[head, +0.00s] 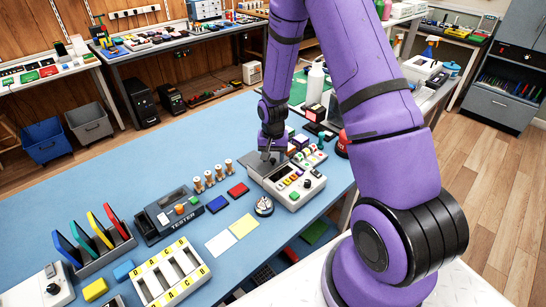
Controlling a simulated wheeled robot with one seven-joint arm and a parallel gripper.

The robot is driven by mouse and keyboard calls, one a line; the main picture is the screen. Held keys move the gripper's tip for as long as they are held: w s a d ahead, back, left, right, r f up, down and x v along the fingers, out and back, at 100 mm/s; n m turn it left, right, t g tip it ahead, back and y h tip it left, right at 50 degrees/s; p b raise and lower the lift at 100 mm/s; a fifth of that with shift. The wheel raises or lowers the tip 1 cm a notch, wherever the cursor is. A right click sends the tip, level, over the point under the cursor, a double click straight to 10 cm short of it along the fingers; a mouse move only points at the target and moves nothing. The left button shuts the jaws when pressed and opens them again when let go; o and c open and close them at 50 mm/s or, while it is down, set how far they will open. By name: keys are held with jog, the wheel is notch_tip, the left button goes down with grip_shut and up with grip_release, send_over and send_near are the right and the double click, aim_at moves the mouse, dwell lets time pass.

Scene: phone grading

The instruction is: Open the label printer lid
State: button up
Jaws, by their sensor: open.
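The label printer (293,186) is a light-grey box on the blue table, with small coloured buttons and a dark knob on its front panel. Its grey lid (262,164) is at the back left of the box and looks down, though my gripper partly hides it. My gripper (269,158) is at the end of my purple arm, pointing down right over the lid. Its jaws are open with nothing seen between them. I cannot tell whether the fingers touch the lid.
A red-and-black item (343,146) stands right. Blue table is bare at the back left.

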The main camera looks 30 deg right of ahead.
jog(key=shift+f, duration=0.25)
grip_shut()
